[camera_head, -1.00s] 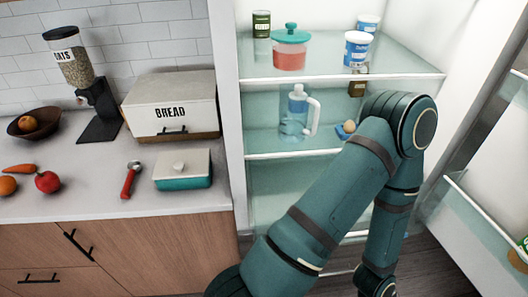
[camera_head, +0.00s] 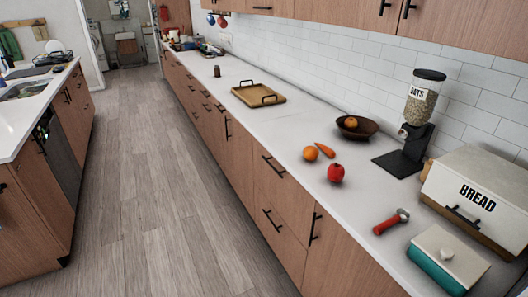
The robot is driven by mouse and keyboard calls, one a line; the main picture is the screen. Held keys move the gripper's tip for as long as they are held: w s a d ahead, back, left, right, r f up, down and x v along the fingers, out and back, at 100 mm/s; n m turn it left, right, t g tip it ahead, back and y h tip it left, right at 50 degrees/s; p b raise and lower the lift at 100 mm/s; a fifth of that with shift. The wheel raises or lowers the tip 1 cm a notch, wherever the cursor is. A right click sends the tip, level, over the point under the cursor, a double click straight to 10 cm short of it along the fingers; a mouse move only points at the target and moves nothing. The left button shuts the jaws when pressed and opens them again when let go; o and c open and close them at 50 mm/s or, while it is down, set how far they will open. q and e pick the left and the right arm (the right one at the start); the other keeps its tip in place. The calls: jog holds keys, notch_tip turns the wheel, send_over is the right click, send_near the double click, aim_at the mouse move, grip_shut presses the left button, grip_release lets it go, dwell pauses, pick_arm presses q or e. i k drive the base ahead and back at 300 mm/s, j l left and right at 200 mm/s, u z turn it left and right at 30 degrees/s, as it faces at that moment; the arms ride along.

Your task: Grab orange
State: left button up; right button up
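An orange (camera_head: 310,153) lies on the white counter, near the front edge.
An oats dispenser (camera_head: 421,105), a bread box (camera_head: 476,194), a red-handled tool (camera_head: 391,222) and a teal-and-white dish (camera_head: 448,258) stand at the right. A wooden tray (camera_head: 258,95) lies farther back. The floor aisle (camera_head: 150,190) is clear up to the island (camera_head: 40,130).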

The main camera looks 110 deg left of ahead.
aim_at(311, 153)
jog(key=u, duration=3.3)
jog(key=j+z, duration=0.1)
jog(key=z, duration=0.3)
jog(key=i+j+z, duration=0.1)
jog(key=z, duration=0.3)
jog(key=j+z, duration=0.2)
jog(key=z, duration=0.2)
jog(key=j+z, duration=0.3)
jog(key=j, duration=0.15)
jog(key=j+z, duration=0.35)
jog(key=j, duration=0.15)
jog(key=k+j+z, duration=0.2)
jog(key=j, duration=0.75)
jog(key=i, duration=0.1)
